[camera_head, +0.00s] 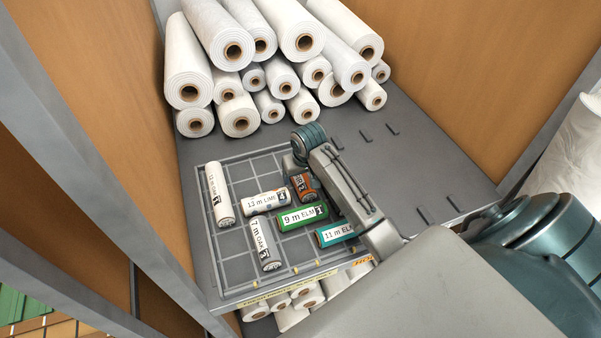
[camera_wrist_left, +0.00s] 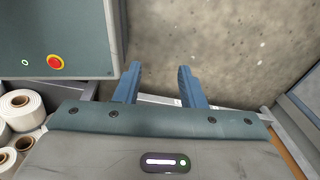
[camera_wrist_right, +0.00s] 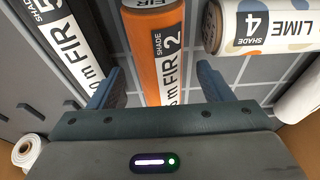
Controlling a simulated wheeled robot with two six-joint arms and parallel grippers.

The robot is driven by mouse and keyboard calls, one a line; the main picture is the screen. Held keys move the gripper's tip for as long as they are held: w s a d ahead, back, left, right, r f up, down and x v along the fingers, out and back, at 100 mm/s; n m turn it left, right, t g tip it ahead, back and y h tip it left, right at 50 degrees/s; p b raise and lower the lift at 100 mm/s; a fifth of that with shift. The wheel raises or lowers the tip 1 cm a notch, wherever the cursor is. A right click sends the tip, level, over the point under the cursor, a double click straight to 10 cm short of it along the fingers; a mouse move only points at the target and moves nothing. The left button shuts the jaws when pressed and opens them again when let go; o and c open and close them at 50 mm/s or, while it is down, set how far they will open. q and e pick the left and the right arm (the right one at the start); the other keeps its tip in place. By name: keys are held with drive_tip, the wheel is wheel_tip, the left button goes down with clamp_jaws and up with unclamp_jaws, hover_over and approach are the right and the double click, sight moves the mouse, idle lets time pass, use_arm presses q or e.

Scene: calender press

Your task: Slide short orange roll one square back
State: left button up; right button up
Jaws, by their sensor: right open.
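The short orange roll (camera_head: 301,187) lies on the grid tray (camera_head: 227,292), partly covered by my right arm in the head view. In the right wrist view the orange roll (camera_wrist_right: 168,50) has a white label reading FIR, shade 2. My right gripper (camera_wrist_right: 160,70) is open, with one finger on each side of the roll and visible gaps. Whether the roll is touched from below cannot be seen. My left gripper (camera_wrist_left: 160,68) is open and empty, away from the tray over a grey floor.
A LIME 4 roll (camera_head: 265,201), green ELM roll (camera_head: 302,216), teal ELM roll (camera_head: 336,234), OAK roll (camera_head: 263,245) and long white roll (camera_head: 218,195) lie on the grid. A FIR 5 roll (camera_wrist_right: 62,45) lies beside the orange one. Large white rolls (camera_head: 240,115) are stacked behind.

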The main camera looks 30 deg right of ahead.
drive_tip(key=shift+f, duration=0.6)
drive_tip(key=shift+c, duration=0.8)
drive_tip(key=c, duration=0.9)
drive_tip(key=shift+w+d, duration=0.25)
drive_tip(key=shift+w, duration=0.7)
drive_tip(key=shift+w+d, duration=0.2)
drive_tip(key=shift+w, duration=0.7)
drive_tip(key=shift+c, duration=0.2)
drive_tip(key=shift+w+d, duration=0.3)
drive_tip(key=shift+w, duration=0.8)
drive_tip(key=shift+w+d, duration=0.25)
drive_tip(key=shift+w, duration=0.8)
use_arm(q)
drive_tip(key=shift+w+r, duration=0.25)
drive_tip(key=shift+w, duration=0.55)
use_arm(e)
drive_tip(key=o, duration=1.1)
drive_tip(key=shift+r, duration=0.1)
